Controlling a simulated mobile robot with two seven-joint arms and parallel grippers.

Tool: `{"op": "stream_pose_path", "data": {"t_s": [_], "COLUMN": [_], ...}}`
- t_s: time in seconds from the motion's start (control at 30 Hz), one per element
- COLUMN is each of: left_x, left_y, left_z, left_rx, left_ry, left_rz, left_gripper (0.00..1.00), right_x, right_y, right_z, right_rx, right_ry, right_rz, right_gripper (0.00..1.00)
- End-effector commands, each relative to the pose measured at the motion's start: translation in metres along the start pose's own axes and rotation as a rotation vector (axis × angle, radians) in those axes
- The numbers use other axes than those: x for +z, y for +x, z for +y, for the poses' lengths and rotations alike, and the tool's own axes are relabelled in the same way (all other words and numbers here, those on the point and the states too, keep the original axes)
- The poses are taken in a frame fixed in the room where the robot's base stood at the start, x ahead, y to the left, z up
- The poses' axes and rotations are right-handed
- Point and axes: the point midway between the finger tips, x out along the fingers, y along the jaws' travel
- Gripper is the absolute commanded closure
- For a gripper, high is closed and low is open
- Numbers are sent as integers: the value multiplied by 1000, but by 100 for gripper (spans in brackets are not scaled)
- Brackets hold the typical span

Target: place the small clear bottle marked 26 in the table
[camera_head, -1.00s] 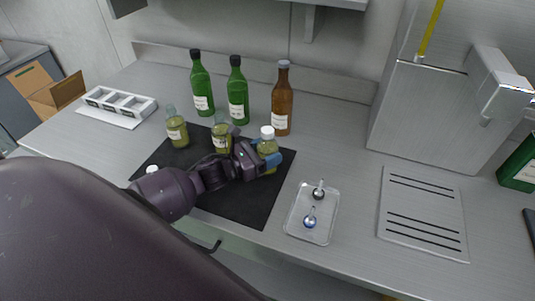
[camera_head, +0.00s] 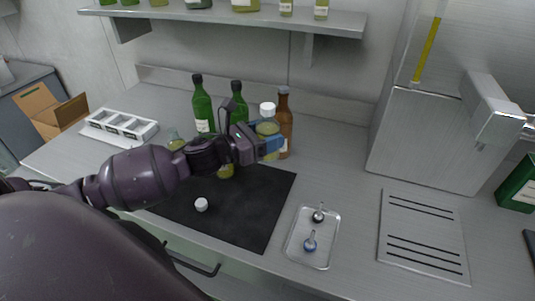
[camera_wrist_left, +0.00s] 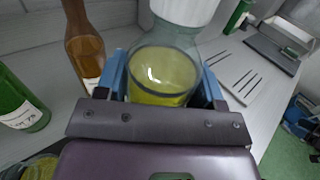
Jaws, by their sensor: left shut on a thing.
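My left gripper (camera_head: 270,146) is shut on a small clear bottle (camera_head: 267,127) with a white cap and yellow-green liquid. It holds the bottle upright above the back right part of the black mat (camera_head: 250,205), in front of the brown bottle (camera_head: 285,118). In the left wrist view the held bottle (camera_wrist_left: 163,72) sits between the blue fingers; its number cannot be read. Two other small clear bottles, one at left (camera_head: 175,140) and one behind my wrist (camera_head: 226,171), are partly hidden by my arm. My right gripper is not in view.
Two green bottles (camera_head: 202,105) stand at the back of the table (camera_head: 330,150). A loose white cap (camera_head: 201,204) lies on the mat. A metal tray (camera_head: 293,245) with two small tools is at right, beside a slotted plate (camera_head: 425,240). A white rack (camera_head: 120,126) is at left. A shelf (camera_head: 330,26) hangs above.

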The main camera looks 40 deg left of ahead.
Motion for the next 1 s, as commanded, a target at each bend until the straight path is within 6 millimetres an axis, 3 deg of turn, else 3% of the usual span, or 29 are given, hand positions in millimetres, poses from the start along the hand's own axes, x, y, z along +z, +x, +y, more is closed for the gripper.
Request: {"op": "stream_pose_path", "data": {"t_s": [0.03, 0.2, 0.5, 0.67, 0.83, 1.0], "left_x": [13, 40, 59, 60, 56, 28], "left_y": [0, 0, 0, 0, -1, 0], "left_z": [0, 0, 0, 1, 16, 10], "left_rx": [-4, -1, 0, 10, 113, 262], "left_ry": [6, 4, 0, -2, -3, -10], "left_rz": [-2, -1, -1, -1, -1, -2], "left_gripper": [74, 74, 74, 74, 74, 74], "right_x": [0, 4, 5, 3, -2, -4], "right_y": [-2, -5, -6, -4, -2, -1], "right_z": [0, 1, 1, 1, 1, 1], "right_rx": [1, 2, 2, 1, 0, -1], "right_ry": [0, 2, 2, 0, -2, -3], "right_rz": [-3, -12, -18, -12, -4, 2], "right_gripper": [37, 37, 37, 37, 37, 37]}}
